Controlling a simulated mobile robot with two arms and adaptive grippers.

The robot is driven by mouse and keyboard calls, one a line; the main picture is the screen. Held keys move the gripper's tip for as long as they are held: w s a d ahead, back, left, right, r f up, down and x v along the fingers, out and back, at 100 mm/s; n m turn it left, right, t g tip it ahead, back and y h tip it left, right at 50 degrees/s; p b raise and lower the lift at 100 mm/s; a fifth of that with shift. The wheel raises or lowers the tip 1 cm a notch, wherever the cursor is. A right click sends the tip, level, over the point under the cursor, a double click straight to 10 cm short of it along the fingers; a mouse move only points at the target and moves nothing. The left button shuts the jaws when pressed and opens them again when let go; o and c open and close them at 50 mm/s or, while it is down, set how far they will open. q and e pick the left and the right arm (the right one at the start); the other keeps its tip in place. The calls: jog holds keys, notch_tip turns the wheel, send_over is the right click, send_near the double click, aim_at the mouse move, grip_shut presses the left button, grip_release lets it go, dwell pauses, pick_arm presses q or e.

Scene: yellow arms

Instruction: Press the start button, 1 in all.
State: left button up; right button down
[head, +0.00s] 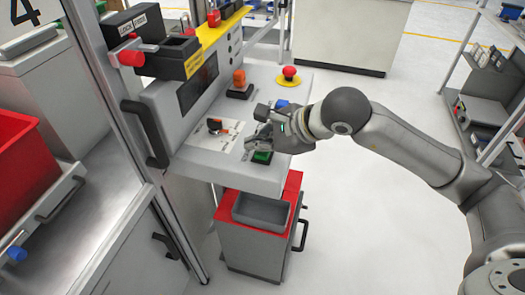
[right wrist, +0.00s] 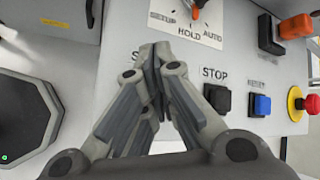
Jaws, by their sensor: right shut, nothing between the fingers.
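The green button (head: 262,157), which looks like the start button, sits on the sloped grey control panel (head: 215,166) near its front edge in the head view. My right gripper (head: 252,142) is over the panel, its fingers shut and empty, close beside and above the green button. Whether they touch it I cannot tell. In the right wrist view the shut fingers (right wrist: 157,52) point at the panel and hide the green button and most of a label starting with S. The black button (right wrist: 217,98) under the STOP label is just right of the fingers. My left gripper is not in view.
A selector switch (head: 214,124), an orange knob (head: 240,80), a blue button (head: 282,103) and a red emergency stop (head: 289,73) are on the same panel. A red-topped cart with a grey tray (head: 262,210) stands below. Open floor lies to the right.

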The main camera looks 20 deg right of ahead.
aim_at(260, 154)
jog(key=shift+f+b, duration=0.3)
jog(key=shift+b, duration=0.05)
jog(key=shift+r, duration=0.1)
dwell(0.6)
jog(key=shift+r+p, duration=0.3)
jog(key=shift+r, duration=0.5)
jog(key=shift+r+p, duration=1.3)
jog(key=shift+r, duration=1.2)
